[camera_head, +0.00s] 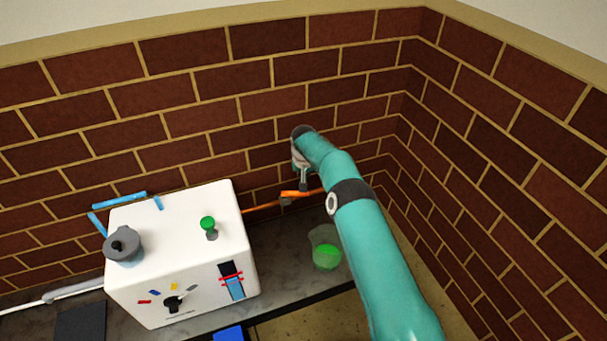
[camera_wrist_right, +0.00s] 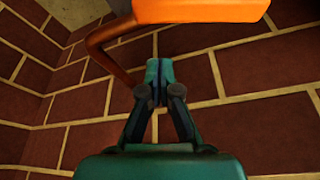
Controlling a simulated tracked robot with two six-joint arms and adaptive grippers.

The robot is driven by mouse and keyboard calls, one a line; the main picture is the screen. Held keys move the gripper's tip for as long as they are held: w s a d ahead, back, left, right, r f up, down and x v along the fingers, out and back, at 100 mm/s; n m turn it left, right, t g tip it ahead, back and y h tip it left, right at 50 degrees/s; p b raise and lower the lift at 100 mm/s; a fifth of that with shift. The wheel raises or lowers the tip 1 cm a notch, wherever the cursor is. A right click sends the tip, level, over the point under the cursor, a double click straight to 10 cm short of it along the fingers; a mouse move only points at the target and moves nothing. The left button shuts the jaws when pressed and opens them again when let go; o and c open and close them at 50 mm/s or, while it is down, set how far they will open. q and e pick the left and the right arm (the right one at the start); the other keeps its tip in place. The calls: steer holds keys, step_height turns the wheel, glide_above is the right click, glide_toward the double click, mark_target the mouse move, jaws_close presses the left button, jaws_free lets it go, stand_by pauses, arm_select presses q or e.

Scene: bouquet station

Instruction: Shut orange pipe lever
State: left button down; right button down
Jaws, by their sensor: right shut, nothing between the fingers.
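An orange pipe (camera_head: 258,208) runs along the brick wall to the right of the white box, with a small grey fitting (camera_head: 286,201) on it. The orange lever (camera_head: 291,193) is beside this fitting. In the right wrist view a broad orange piece, seemingly the lever handle (camera_wrist_right: 200,10), and a thinner bent orange bar (camera_wrist_right: 112,62) cross the top. My right gripper (camera_head: 303,186) is just above the lever; its fingers (camera_wrist_right: 158,72) are shut and empty, below the orange parts. I cannot tell whether they touch. My left gripper is not in view.
A white box (camera_head: 180,245) with a green knob (camera_head: 208,224) and a grey lidded spout (camera_head: 123,246) stands on the dark counter. A clear cup with green contents (camera_head: 326,252) stands beside my right arm. Brick walls (camera_head: 480,90) close in behind and at right.

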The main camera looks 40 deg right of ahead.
mark_target(295, 195)
steer(key=shift+s+a+f+b, duration=0.1)
steer(key=shift+s+a+b, duration=0.2)
steer(key=shift+s+a, duration=0.4)
steer(key=shift+s+a+b, duration=0.25)
steer(key=shift+s+a, duration=0.15)
steer(key=shift+s, duration=0.5)
steer(key=shift+a, duration=0.15)
